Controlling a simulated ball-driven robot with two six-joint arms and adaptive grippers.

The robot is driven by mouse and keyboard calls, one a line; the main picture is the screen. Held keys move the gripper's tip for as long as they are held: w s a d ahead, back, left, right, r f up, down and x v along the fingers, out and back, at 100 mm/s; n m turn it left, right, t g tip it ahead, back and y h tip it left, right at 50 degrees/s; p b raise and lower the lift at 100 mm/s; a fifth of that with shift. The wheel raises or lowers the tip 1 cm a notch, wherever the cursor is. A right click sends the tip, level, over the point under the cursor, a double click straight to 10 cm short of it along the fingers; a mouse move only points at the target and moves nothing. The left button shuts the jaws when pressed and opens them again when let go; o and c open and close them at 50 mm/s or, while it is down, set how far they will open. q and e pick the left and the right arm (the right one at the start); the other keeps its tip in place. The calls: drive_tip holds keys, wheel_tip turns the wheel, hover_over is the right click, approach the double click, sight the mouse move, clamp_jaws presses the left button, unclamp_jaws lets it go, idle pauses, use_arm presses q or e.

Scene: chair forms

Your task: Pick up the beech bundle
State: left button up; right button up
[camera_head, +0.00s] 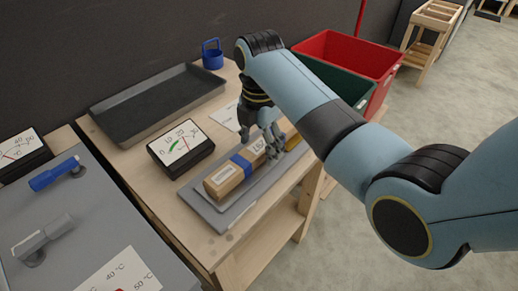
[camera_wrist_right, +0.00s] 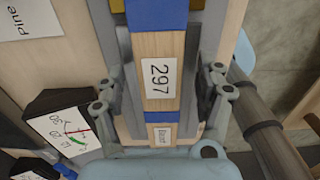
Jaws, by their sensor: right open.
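The beech bundle (camera_head: 224,180) is a pale wooden block with blue bands and white labels. It lies on a grey plate (camera_head: 207,211) on the wooden bench. In the right wrist view the bundle (camera_wrist_right: 160,108) shows the number 297; its smaller label is too small to read surely. My right gripper (camera_head: 270,147) is over the far part of the bundle, pointing down. In the wrist view the open fingers of my right gripper (camera_wrist_right: 167,75) stand on either side of the bundle; I cannot tell whether they touch it. My left gripper is out of view.
A dial gauge (camera_head: 181,149) stands left of the plate, with a dark tray (camera_head: 137,128) behind. A blue handled object (camera_head: 212,55) stands at the back. Red (camera_head: 375,62) and green (camera_head: 357,91) bins are right. A "Pine" card (camera_wrist_right: 30,20) lies beside the plate.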

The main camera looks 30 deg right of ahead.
clamp_jaws()
idle(0.5)
drive_tip(key=shift+r, duration=0.1)
